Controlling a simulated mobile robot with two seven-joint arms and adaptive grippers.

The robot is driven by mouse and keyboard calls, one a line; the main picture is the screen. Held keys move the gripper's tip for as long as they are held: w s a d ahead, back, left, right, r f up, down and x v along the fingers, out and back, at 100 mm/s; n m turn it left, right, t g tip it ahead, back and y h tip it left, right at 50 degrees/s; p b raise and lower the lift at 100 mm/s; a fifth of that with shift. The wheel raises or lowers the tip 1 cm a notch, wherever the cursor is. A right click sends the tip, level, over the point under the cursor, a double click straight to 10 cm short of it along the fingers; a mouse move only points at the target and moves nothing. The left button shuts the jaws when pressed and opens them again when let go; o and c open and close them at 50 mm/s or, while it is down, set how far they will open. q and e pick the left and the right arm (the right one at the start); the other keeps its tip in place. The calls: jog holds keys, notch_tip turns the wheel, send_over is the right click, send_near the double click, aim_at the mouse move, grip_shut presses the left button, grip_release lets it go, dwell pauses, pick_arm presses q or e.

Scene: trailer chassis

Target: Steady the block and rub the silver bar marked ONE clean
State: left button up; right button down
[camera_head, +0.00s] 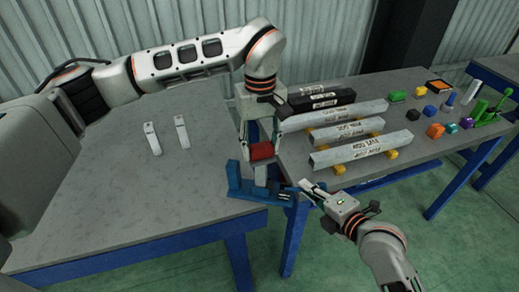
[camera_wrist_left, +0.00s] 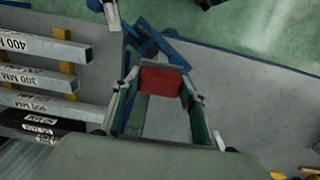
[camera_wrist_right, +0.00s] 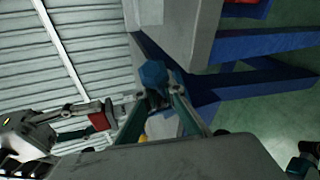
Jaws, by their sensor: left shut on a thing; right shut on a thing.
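My left gripper (camera_head: 262,142) is shut on a red block (camera_head: 262,152), which also shows between its fingers in the left wrist view (camera_wrist_left: 160,80). The red block is just above a blue block-like fixture (camera_head: 240,187) at the table's front right corner. A short grey piece (camera_head: 260,174) stands upright at the fixture, below the red block; I cannot read any marking on it. My right gripper (camera_head: 306,190) is shut on the right end of the blue fixture, seen as a blue end in the right wrist view (camera_wrist_right: 152,74). Two small silver bars (camera_head: 152,138) (camera_head: 182,132) lie on the left table, their markings unreadable.
The left table (camera_head: 120,215) is mostly clear. On the right table, long labelled grey bars (camera_head: 360,150) rest on yellow supports, with a black bar (camera_head: 320,100) behind. Several small coloured parts and a green stand (camera_head: 490,110) are at far right.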

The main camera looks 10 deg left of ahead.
pick_arm(q)
jog(key=shift+w, duration=0.85)
pick_arm(e)
jog(key=shift+r, duration=0.25)
pick_arm(q)
jog(key=shift+r, duration=4)
pick_arm(e)
jog(key=c, duration=1.4)
grip_release()
jog(key=shift+f, duration=0.15)
jog(key=shift+c, duration=0.2)
pick_arm(q)
jog(key=shift+r+p, duration=0.4)
notch_tip(320, 180, up, 4)
jog(key=p, duration=0.3)
jog(key=shift+f+p, duration=0.1)
jog(key=shift+p, duration=0.25)
pick_arm(e)
jog(key=v, duration=0.8)
